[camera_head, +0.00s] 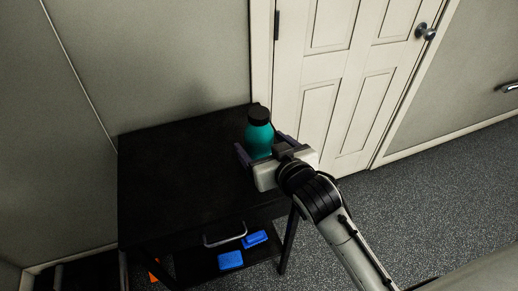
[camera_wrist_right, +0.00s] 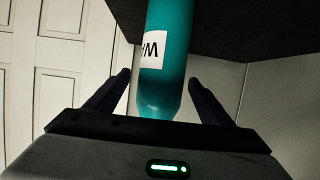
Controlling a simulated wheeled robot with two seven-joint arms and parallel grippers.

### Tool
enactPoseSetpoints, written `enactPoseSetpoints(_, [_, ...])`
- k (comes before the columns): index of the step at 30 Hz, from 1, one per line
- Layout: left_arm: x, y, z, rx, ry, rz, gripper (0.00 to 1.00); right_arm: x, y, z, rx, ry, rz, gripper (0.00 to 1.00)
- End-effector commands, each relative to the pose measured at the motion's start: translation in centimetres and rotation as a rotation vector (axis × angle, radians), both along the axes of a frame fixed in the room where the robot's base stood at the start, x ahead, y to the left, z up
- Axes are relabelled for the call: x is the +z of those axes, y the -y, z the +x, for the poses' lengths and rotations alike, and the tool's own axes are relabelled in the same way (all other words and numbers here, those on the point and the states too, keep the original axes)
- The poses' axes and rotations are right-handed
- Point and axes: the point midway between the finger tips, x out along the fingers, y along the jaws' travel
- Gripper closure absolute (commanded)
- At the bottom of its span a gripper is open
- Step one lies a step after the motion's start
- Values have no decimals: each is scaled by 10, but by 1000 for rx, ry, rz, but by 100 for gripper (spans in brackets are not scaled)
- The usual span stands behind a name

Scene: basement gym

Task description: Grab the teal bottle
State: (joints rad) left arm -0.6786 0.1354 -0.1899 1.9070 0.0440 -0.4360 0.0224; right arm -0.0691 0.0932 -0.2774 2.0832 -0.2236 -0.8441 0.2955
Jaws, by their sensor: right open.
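The teal bottle (camera_head: 259,138) with a black cap stands upright on the black table (camera_head: 170,170), near its right back side. My right gripper (camera_head: 262,150) is open at the bottle, with one finger to each side of it in the head view. In the right wrist view the bottle (camera_wrist_right: 168,60), with a white label, shows between the two open fingers of the right gripper (camera_wrist_right: 160,95). Gaps show between the bottle and both fingers there. My left gripper is not in view.
Blue blocks (camera_head: 230,260) lie on the lower shelf under the table. A metal handle (camera_head: 225,236) sticks out at the table's front. A white door (camera_head: 350,70) and grey wall (camera_head: 150,60) stand behind. The table top left of the bottle is clear.

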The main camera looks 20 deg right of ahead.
Motion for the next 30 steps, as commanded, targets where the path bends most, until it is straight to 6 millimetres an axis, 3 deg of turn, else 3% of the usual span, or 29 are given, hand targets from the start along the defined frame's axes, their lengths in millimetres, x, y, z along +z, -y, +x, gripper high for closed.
enactPoseSetpoints(4, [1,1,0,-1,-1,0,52,-6,-2,12,1,-1,0,25])
enactPoseSetpoints(11, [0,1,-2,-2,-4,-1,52,-6,-2,13,1,-1,2,25])
enactPoseSetpoints(20, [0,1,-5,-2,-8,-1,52,-6,-2,13,1,1,2,71])
enactPoseSetpoints(26, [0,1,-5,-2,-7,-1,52,-5,-2,13,1,1,2,71])
enactPoseSetpoints(30, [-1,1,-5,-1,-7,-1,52,7,-2,14,1,5,4,71])
